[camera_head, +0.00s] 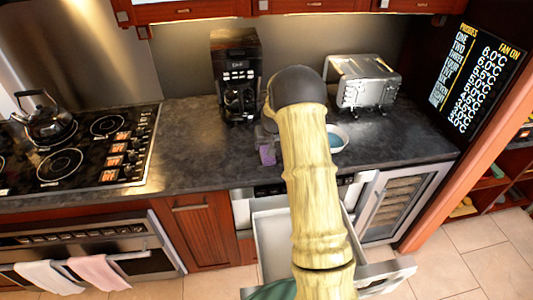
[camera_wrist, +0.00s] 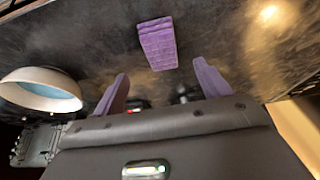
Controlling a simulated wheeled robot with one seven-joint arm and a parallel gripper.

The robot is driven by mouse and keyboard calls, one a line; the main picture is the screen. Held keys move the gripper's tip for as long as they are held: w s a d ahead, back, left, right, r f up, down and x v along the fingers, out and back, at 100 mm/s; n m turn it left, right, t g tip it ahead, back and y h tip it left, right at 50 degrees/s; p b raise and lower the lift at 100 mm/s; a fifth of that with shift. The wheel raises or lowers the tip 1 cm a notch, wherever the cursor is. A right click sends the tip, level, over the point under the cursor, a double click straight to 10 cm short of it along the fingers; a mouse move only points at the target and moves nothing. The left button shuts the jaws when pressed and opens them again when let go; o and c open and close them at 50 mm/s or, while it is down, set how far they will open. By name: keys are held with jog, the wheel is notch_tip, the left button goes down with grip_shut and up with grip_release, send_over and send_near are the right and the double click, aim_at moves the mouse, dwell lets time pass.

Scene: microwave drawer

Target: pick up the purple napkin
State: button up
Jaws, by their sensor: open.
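The purple napkin (camera_wrist: 157,43) lies on the dark countertop in the wrist view, a small textured rectangle. In the head view a small purple patch, which looks like the napkin (camera_head: 267,155), shows just left of my arm near the counter's front part. My gripper (camera_wrist: 160,72) shows two purple fingers spread apart with nothing between them. The napkin sits just beyond the fingertips, roughly centred between them and apart from them. In the head view my arm hides most of my gripper.
A white bowl with a blue inside (camera_wrist: 42,90) stands beside my gripper; it also shows in the head view (camera_head: 337,138). A coffee maker (camera_head: 236,75) and a toaster (camera_head: 362,83) stand behind. An open drawer (camera_head: 270,235) is below the counter; a stove (camera_head: 85,145) is left.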

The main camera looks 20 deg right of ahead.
jog(key=shift+x, duration=1)
jog(key=shift+w+f, duration=0.1)
jog(key=shift+f, duration=0.15)
jog(key=shift+d, duration=0.1)
jog(key=shift+w+f+p, duration=0.2)
jog(key=shift+f+p, duration=0.1)
jog(key=shift+p, duration=0.45)
jog(key=p+x, duration=0.2)
jog(key=x, duration=0.1)
jog(key=shift+w+f, duration=0.15)
jog(key=shift+w, duration=0.25)
jog(key=shift+w+f, duration=0.15)
jog(key=shift+f, duration=0.2)
